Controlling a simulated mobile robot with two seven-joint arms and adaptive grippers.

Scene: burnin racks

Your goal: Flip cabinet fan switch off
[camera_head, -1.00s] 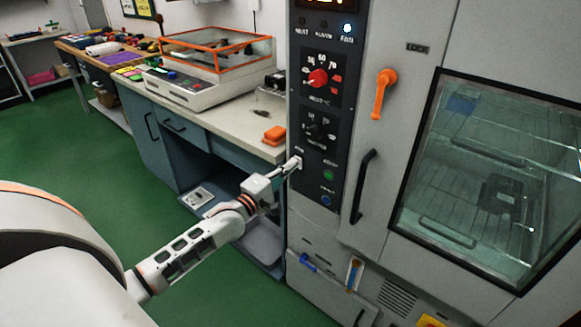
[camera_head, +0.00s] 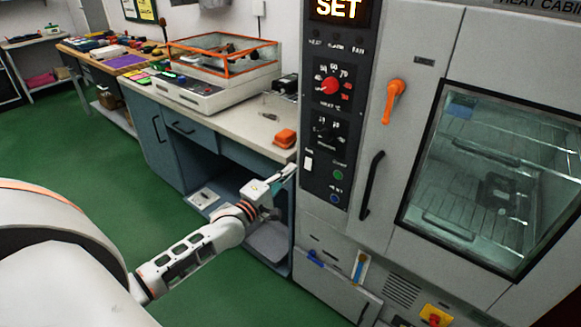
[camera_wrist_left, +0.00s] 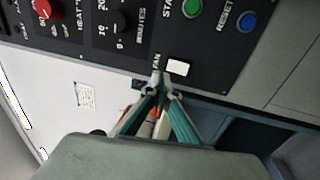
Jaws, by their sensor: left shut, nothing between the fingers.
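The fan switch (camera_head: 308,163) is a small white rocker low on the left edge of the cabinet's dark control panel (camera_head: 322,186). In the left wrist view the switch (camera_wrist_left: 178,67) sits beside the FAN label, just beyond my fingertips. My left gripper (camera_head: 291,170) is shut and empty, just left of the switch with a small gap in the head view. In the left wrist view its fingertips (camera_wrist_left: 161,84) meet near the panel edge. My right gripper is in no view.
The heat cabinet has an orange latch (camera_head: 393,100), a black door handle (camera_head: 371,184) and a glass window. Green and blue buttons (camera_head: 337,175) sit right of the switch. A workbench (camera_head: 235,118) with an orange block (camera_head: 285,138) stands left of the cabinet. Green floor is open at left.

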